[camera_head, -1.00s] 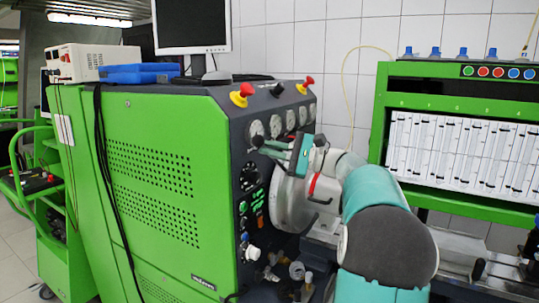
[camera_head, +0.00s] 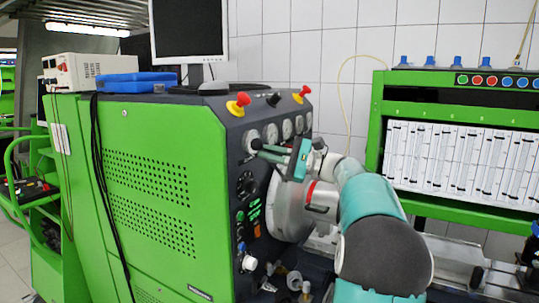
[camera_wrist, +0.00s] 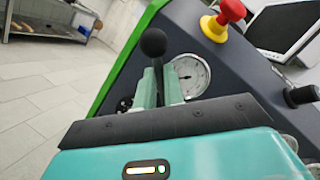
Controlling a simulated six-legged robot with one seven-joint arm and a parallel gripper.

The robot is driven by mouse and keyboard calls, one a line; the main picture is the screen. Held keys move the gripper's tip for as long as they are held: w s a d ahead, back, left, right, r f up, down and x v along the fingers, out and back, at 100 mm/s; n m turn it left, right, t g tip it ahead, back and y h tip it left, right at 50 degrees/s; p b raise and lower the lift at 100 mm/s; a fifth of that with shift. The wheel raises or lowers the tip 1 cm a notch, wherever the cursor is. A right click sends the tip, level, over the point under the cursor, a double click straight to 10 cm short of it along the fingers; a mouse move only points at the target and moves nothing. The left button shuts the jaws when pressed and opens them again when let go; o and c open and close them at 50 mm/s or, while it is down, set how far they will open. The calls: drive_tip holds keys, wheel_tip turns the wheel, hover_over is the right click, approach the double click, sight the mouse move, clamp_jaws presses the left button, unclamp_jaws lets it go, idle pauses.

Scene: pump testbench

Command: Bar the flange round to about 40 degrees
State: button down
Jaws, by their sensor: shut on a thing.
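The flange (camera_head: 288,212) is a pale metal disc on the dark front panel of the green test bench, partly hidden by my arm. A red mark (camera_head: 310,191) and a dark bracket-like part show at its right side. My gripper (camera_head: 268,151) is above the flange, in front of the gauges. In the wrist view my gripper (camera_wrist: 156,88) is shut on a bar with a black ball knob (camera_wrist: 153,42), which sticks out past the fingertips. The knob also shows in the head view (camera_head: 257,144). Where the bar meets the flange is hidden, and I see no angle scale.
Round gauges (camera_head: 271,134) line the panel close behind my gripper; one gauge (camera_wrist: 190,76) is near the fingers in the wrist view. Red emergency buttons (camera_head: 238,104) stand above. Fittings (camera_head: 294,281) sit below the flange. A green rack (camera_head: 376,125) stands at right.

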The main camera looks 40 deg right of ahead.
sight(260, 141)
drive_tip(key=shift+a+r, duration=0.15)
drive_tip(key=shift+s+a+r, duration=0.25)
drive_tip(key=shift+a+r, duration=0.45)
drive_tip(key=shift+a, duration=0.05)
drive_tip(key=shift+s+a+r, duration=0.3)
drive_tip(key=shift+a+r, duration=0.35)
drive_tip(key=shift+a, duration=0.05)
drive_tip(key=shift+s+a+r, duration=0.25)
drive_tip(key=shift+a+r, duration=0.45)
drive_tip(key=shift+a, duration=0.05)
